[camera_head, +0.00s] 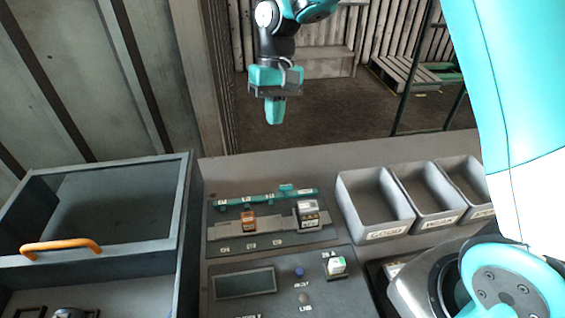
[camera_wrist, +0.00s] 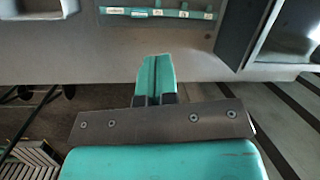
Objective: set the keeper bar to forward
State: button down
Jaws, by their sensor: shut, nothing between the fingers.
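The keeper bar is most likely the long teal bar (camera_head: 265,198) along the back of the grey panel, with a raised teal tab near its right part. In the wrist view a teal bar with small white labels (camera_wrist: 160,13) shows at the top. I cannot read its setting. My gripper (camera_head: 275,112) hangs in the air beyond the bench's far edge, well apart from the bar. In the wrist view my gripper's teal fingers (camera_wrist: 156,72) are together with nothing between them.
An orange block (camera_head: 248,222) and a grey-white block (camera_head: 308,213) sit on the rail in front of the bar. Labelled grey bins (camera_head: 376,203) stand to the right. A bin with an orange handle (camera_head: 60,246) is left. A display panel (camera_head: 245,283) lies nearer.

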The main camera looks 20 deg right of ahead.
aim_at(266, 196)
jog(key=w+d+f+m+g+p, duration=0.1)
jog(key=w+d+f+m, duration=0.2)
jog(key=w+f, duration=0.4)
jog(key=shift+w+d+f+g+h, duration=0.3)
jog(key=shift+f+h, duration=0.1)
jog(key=shift+f, duration=0.25)
jog(key=shift+p, duration=0.3)
jog(key=p+x, duration=0.4)
jog(key=x, duration=0.5)
jog(key=shift+s+a+f, duration=0.1)
jog(key=shift+f, duration=0.05)
jog(key=s, duration=0.1)
jog(key=s+p, duration=0.2)
jog(key=shift+s+a+f, duration=0.1)
jog(key=shift+a, duration=0.2)
jog(key=shift+s+a+f+p, duration=0.1)
jog(key=shift+s+f+p, duration=0.15)
jog(key=shift+s+p, duration=0.15)
